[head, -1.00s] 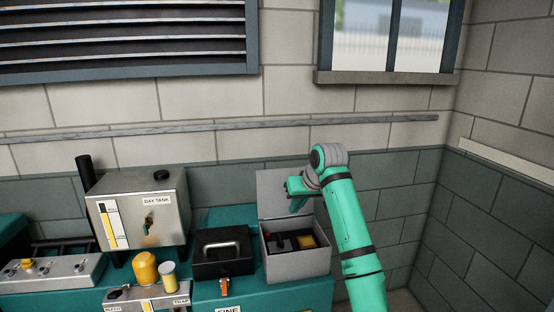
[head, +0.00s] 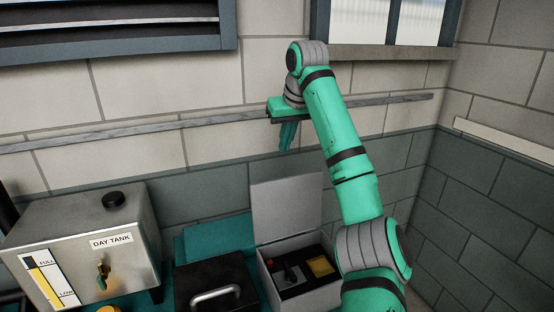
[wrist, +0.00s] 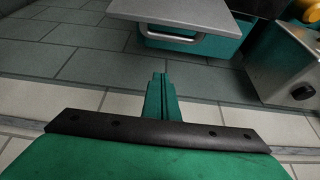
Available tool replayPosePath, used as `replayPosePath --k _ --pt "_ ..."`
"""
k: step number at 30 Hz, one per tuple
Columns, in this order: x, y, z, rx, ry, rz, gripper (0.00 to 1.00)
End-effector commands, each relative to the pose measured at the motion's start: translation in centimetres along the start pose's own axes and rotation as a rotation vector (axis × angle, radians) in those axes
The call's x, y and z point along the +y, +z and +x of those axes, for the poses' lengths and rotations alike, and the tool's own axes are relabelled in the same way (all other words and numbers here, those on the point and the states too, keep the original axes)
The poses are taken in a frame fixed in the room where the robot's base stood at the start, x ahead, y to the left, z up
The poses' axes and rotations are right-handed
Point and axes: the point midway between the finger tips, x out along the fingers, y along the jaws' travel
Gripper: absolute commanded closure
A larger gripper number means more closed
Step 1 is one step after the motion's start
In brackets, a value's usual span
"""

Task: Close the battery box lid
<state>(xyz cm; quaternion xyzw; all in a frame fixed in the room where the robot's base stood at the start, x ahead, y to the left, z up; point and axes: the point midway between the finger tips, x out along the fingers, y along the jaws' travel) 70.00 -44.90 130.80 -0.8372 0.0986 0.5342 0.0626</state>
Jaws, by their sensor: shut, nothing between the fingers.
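The battery box (head: 322,297) is a grey box on the bench, with dark parts, a red piece and a yellow block inside. Its grey lid (head: 286,207) stands open and upright at the back edge. My gripper (head: 287,137) hangs above the lid, in front of the wall, pointing down and apart from the lid. The closed fingers also show in the wrist view (wrist: 160,97), with nothing held. A flat grey panel (wrist: 185,14), which looks like the lid, lies ahead of the fingertips at the top of that view.
A black case (head: 196,282) with a handle stands left of the battery box. The metal day tank (head: 75,245) stands further left. A grey rail (head: 215,120) runs along the wall behind my gripper. The air above the open box is free.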

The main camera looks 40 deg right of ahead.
Motion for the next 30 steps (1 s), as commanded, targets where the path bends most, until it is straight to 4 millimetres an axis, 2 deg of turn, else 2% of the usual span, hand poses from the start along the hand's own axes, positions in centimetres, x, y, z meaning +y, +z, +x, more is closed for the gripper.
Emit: replayPosePath --k 5,19,30 --pt "0.0 0.1 2.0 -0.003 -0.001 0.000 1.00" --pt "0.1 0.1 10.1 -0.002 0.000 0.002 1.00" --pt "0.2 3.3 8.7 0.001 0.001 0.002 1.00"
